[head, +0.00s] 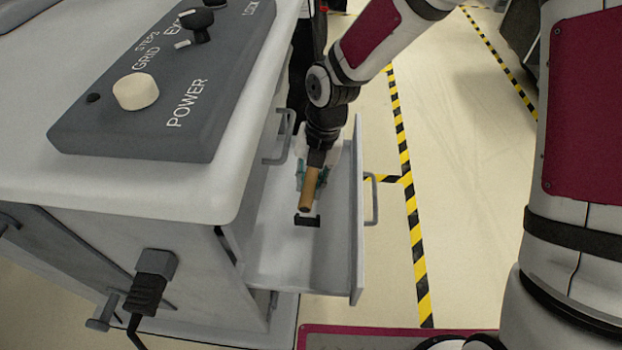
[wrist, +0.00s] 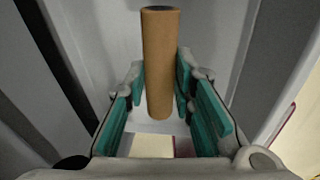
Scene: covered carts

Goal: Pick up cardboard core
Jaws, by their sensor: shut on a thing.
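The cardboard core (head: 308,190) is a tan-brown tube, seen in the head view over the open drawer (head: 340,255) of the cart. My gripper (head: 310,178) is shut on it, with a teal pad on either side. In the wrist view the core (wrist: 160,65) stands lengthwise between the teal finger pads of my gripper (wrist: 160,85), its dark end at the top. The core appears to be above the drawer floor, but its exact height is hard to tell.
The cart's white top (head: 230,120) with a dark control panel (head: 150,105) stands left of the drawer. A small black bracket (head: 307,220) lies on the drawer floor. Drawer handles (head: 371,200) stick out. Yellow-black floor tape (head: 413,235) marks clear floor at right.

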